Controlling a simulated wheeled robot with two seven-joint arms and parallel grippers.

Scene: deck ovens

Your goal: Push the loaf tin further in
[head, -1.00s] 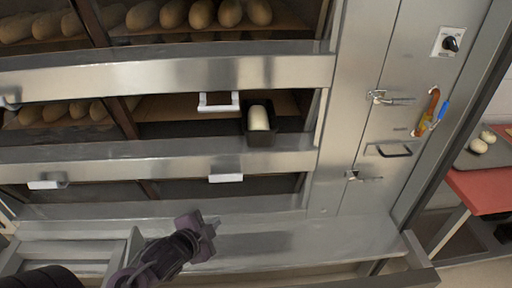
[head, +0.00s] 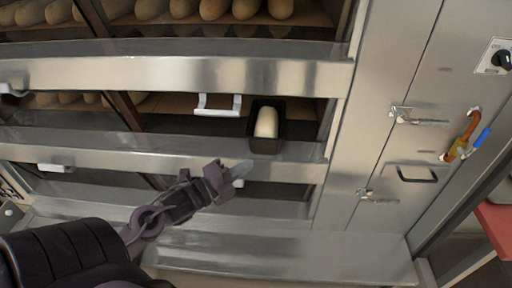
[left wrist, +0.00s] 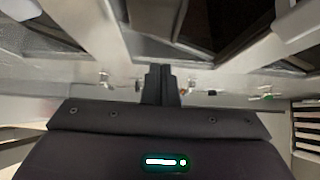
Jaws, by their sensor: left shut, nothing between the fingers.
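The loaf tin (head: 267,145) is a dark rectangular tin with a pale loaf (head: 267,122) in it. In the head view it sits in the mouth of the middle oven deck, at the right end of the opening, with its near end at the deck's front edge. My left gripper (head: 236,172) is shut and empty, in front of the oven, below and a little left of the tin in the picture, apart from it. In the left wrist view the shut fingers (left wrist: 161,85) show, but I cannot make out the tin there. My right gripper is not in view.
White handles (head: 218,105) stick out along the deck fronts. Loaves (head: 210,10) fill the upper deck. The steel panel (head: 390,150) at right has latches, a dark handle and an orange and blue item. A red surface (head: 496,225) stands far right.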

